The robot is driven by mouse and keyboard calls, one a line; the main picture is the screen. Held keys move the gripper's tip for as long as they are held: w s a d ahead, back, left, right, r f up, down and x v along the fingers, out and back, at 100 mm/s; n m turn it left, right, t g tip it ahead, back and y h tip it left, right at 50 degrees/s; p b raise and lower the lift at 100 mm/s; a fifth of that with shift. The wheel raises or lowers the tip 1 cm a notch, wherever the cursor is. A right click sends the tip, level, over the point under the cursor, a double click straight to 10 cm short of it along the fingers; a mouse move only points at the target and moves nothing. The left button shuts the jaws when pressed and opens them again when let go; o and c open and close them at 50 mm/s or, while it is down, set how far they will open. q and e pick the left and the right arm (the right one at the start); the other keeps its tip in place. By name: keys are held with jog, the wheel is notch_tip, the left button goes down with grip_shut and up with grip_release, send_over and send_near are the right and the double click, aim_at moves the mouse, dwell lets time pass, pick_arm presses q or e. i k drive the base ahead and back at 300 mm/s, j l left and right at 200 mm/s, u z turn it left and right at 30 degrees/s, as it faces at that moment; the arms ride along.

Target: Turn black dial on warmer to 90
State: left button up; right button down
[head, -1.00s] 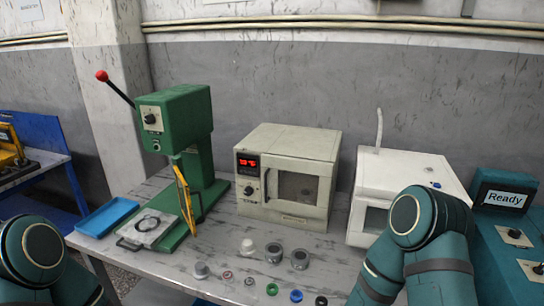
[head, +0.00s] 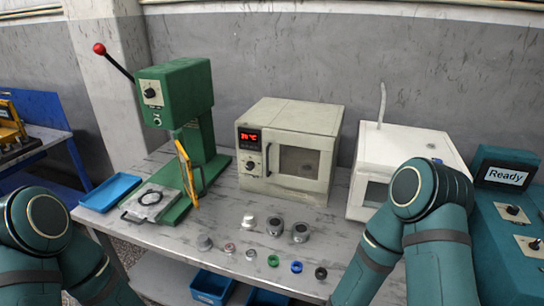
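The warmer (head: 289,146) is a cream box oven at the back middle of the table, with its windowed door shut. A red lit display (head: 249,136) is on its left front panel; its digits are too small to read surely. The black dial (head: 250,165) sits below the display on the same panel. No gripper touches it. My two teal arms show at the lower left and lower right, but both grippers are outside the picture.
A green press (head: 181,108) with a red-knobbed lever stands left of the warmer. A white machine (head: 408,158) stands to its right. Several small rings and cups (head: 275,227) lie in front on the table. A blue tray (head: 109,192) is at the left.

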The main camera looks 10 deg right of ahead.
aim_at(250, 165)
jog(key=i+j, duration=0.15)
jog(key=j, duration=0.2)
jog(key=i+j, duration=0.1)
jog(key=j, duration=0.2)
jog(key=i+j, duration=0.15)
jog(key=j, duration=0.2)
jog(key=i+j+z, duration=0.1)
jog(key=j, duration=0.25)
jog(key=i+j, duration=0.15)
jog(key=j, duration=0.2)
jog(key=j+z, duration=0.1)
jog(key=z, duration=1.4)
jog(key=i+j, duration=0.05)
